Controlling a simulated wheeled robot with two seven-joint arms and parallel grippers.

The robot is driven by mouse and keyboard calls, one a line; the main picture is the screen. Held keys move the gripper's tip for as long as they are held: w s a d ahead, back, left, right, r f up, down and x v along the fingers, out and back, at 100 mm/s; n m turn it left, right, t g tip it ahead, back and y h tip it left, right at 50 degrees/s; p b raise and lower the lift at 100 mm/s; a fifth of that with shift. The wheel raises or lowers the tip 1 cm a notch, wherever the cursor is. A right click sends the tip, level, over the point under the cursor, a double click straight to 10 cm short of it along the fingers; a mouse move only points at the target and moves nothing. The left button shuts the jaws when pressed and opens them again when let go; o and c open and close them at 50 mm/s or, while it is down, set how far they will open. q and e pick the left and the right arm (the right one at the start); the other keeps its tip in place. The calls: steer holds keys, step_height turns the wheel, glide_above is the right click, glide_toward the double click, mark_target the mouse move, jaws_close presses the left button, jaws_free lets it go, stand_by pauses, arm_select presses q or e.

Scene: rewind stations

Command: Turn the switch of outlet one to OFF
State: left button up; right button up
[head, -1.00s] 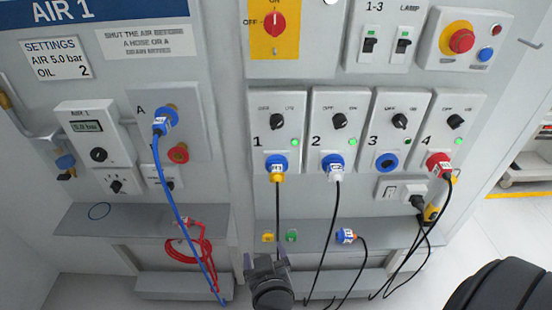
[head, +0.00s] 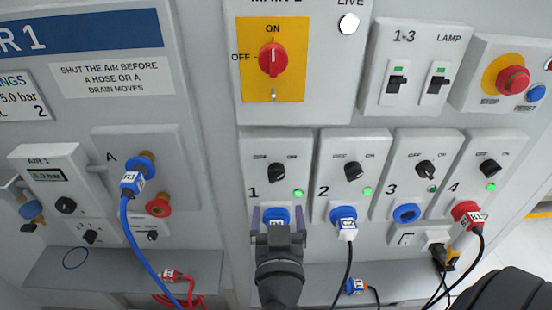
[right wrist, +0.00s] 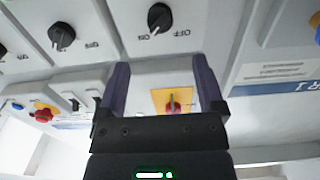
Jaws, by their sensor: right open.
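Outlet one's panel (head: 257,148) carries a black rotary switch (head: 277,172) between the OFF mark on its left and the ON mark on its right. In the right wrist view the switch (right wrist: 160,18) shows upside down, its white mark towards ON. The green lamp (head: 298,194) beside it is lit. My right gripper (head: 277,214) is open and empty, below the switch, its fingers on either side of outlet one's blue socket (head: 276,213) in the picture. It also shows in the right wrist view (right wrist: 161,85), the switch beyond its fingertips. The gripper hides the plug and cable there. My left gripper is out of view.
Outlet two's switch (head: 353,171) is close to the right, with a plugged blue connector (head: 345,220) below. Outlet three's socket (head: 407,213) is empty. The red main switch (head: 273,60) is above. A blue hose (head: 150,248) hangs at the left.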

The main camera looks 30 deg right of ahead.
mark_target(277, 178)
steer(key=p+x, duration=0.2)
steer(key=x, duration=0.6)
steer(key=shift+r, duration=0.15)
steer(key=shift+w+d, duration=0.3)
steer(key=shift+w, duration=0.25)
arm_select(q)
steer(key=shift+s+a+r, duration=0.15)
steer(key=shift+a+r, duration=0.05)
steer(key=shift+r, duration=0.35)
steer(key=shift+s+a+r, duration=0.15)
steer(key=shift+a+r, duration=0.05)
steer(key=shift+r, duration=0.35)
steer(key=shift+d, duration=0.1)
arm_select(e)
steer(key=shift+c, duration=1.1)
steer(key=c, duration=0.5)
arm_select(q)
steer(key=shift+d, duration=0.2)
arm_select(e)
jaws_close()
